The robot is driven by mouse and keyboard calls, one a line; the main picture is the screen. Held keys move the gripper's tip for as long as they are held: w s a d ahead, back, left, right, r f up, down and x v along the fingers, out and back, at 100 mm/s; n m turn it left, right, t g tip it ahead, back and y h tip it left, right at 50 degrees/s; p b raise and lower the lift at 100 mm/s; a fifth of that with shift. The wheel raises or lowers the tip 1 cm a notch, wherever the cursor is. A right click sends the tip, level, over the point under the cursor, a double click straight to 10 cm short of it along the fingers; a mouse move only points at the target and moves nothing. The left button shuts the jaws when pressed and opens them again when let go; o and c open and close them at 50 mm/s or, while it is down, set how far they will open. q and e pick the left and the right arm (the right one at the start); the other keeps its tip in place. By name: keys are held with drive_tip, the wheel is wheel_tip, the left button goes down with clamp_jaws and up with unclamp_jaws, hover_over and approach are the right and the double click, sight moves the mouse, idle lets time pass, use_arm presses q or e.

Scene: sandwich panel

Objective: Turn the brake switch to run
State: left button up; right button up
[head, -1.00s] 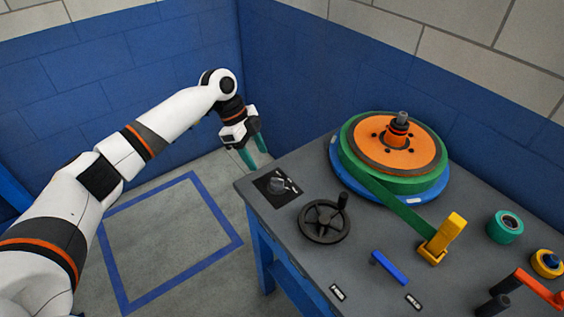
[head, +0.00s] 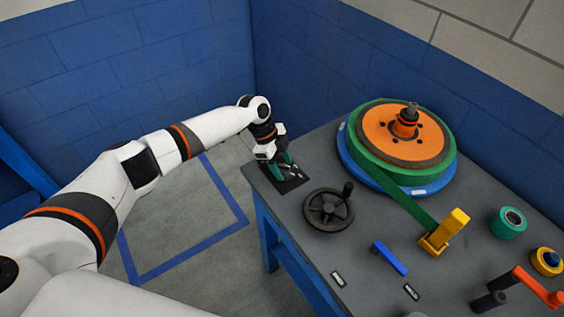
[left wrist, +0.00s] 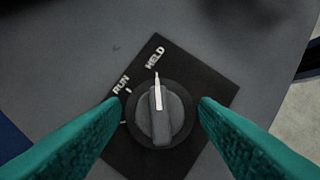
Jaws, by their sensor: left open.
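The brake switch (left wrist: 160,115) is a round dark knob with a raised grip and a white pointer line. It sits on a black square plate (left wrist: 200,75) marked RUN (left wrist: 121,85) and HELD (left wrist: 156,58). In the left wrist view the pointer aims nearly straight up, toward the HELD side. My left gripper (left wrist: 159,106) is open, with one green finger on each side of the knob and a visible gap to both. In the head view my left gripper (head: 282,166) is over the plate (head: 290,184) at the table's near-left corner and hides the knob. My right gripper is not in view.
A black handwheel (head: 328,209) stands close to the right of the plate. Behind it is a reel with an orange disc (head: 385,133) and green band. A yellow block (head: 446,232), a blue bar (head: 390,258) and a green roll (head: 508,222) are farther right.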

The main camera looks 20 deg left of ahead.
use_arm(q)
drive_tip(key=shift+f, duration=0.1)
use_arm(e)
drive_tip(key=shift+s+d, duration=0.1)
use_arm(q)
drive_tip(key=c, duration=1)
drive_tip(key=shift+o, duration=0.2)
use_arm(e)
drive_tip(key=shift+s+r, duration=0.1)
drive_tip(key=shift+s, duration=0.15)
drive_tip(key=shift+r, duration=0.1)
use_arm(q)
drive_tip(key=n+p, duration=0.1)
drive_tip(key=n+t+p, duration=0.1)
drive_tip(key=n, duration=0.1)
drive_tip(key=n+p, duration=0.1)
drive_tip(key=p, duration=0.1)
drive_tip(key=shift+s+d+r+t, duration=0.15)
drive_tip(key=shift+r+t, duration=0.1)
drive_tip(key=shift+t, duration=0.05)
drive_tip(key=n+t+p, duration=0.1)
drive_tip(key=n+p, duration=0.2)
drive_tip(key=shift+n+y, duration=0.3)
drive_tip(key=shift+y, duration=0.1)
drive_tip(key=shift+f+n+t+y+p, duration=0.15)
drive_tip(key=shift+n+t+y+p, duration=0.25)
drive_tip(key=shift+n+p, duration=0.65)
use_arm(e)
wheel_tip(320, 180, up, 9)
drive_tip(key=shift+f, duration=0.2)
